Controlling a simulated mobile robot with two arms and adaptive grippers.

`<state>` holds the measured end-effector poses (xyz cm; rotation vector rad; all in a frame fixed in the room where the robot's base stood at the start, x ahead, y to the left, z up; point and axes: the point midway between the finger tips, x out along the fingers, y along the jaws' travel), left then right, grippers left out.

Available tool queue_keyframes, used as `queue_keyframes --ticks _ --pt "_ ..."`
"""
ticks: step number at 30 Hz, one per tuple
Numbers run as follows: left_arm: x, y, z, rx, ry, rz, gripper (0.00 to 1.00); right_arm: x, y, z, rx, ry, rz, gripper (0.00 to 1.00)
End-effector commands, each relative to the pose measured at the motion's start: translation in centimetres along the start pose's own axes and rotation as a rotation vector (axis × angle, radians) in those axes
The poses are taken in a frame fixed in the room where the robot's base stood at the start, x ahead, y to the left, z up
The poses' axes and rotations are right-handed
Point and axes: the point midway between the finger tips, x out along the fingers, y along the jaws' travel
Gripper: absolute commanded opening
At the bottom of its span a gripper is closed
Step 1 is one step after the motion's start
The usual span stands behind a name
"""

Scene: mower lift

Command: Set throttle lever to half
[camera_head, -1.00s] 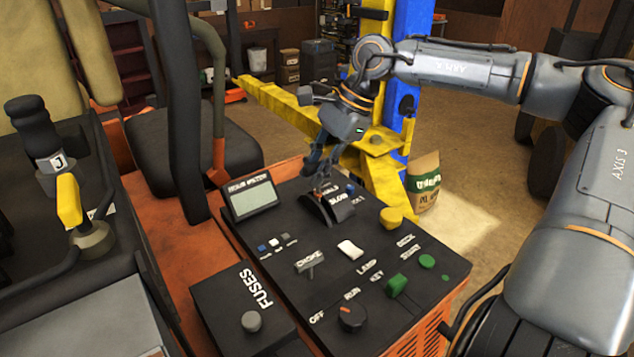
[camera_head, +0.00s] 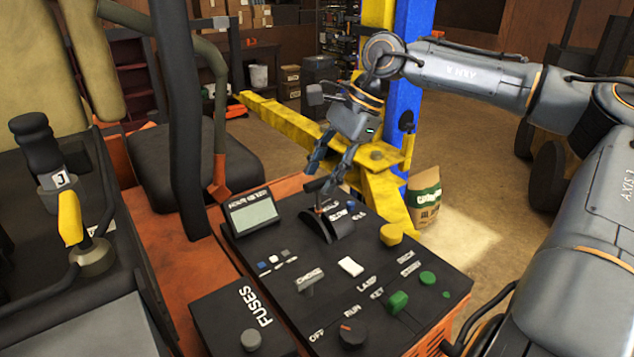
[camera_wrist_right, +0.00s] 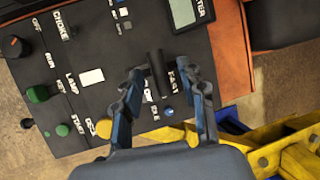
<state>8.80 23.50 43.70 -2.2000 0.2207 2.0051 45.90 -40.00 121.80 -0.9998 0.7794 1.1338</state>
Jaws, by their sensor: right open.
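The throttle lever (camera_head: 316,186) is black, with a bar-shaped handle above a curved dark base (camera_head: 328,226) on the control panel (camera_head: 290,262). My right gripper (camera_head: 319,183) is open over the lever, its two fingers spread apart. In the right wrist view the lever handle (camera_wrist_right: 156,72) appears between the spread fingers of my right gripper (camera_wrist_right: 160,74), with a gap on both sides. The lever's exact setting cannot be told. My left gripper is not in view.
Near the lever are the hour meter (camera_head: 254,212), a yellow knob (camera_head: 391,234), a white switch (camera_head: 350,267), the choke handle (camera_head: 309,281), a green key (camera_head: 397,301) and a rotary knob (camera_head: 352,332). The yellow lift arm (camera_head: 290,120) stands behind the panel.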

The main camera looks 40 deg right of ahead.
Motion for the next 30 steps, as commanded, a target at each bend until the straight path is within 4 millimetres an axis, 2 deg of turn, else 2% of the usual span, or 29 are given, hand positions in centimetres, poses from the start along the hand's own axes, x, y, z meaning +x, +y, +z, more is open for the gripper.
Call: queue_keyframes --ticks 1,6,12,18,30 --pt "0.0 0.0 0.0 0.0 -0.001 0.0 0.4 -1.3 -0.1 0.0 -0.001 0.0 -0.007 0.41" --pt "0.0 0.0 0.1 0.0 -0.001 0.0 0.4 -5.0 -0.1 0.0 0.0 0.002 -0.006 0.41" --pt "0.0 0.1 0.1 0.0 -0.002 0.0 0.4 -7.9 -0.1 0.0 -0.001 0.002 -0.003 0.41" --pt "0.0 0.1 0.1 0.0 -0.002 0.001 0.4 -8.8 0.0 0.0 -0.001 0.002 -0.001 0.41" --pt "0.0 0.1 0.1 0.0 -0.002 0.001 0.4 -8.8 0.0 0.0 -0.001 0.002 -0.001 0.41"
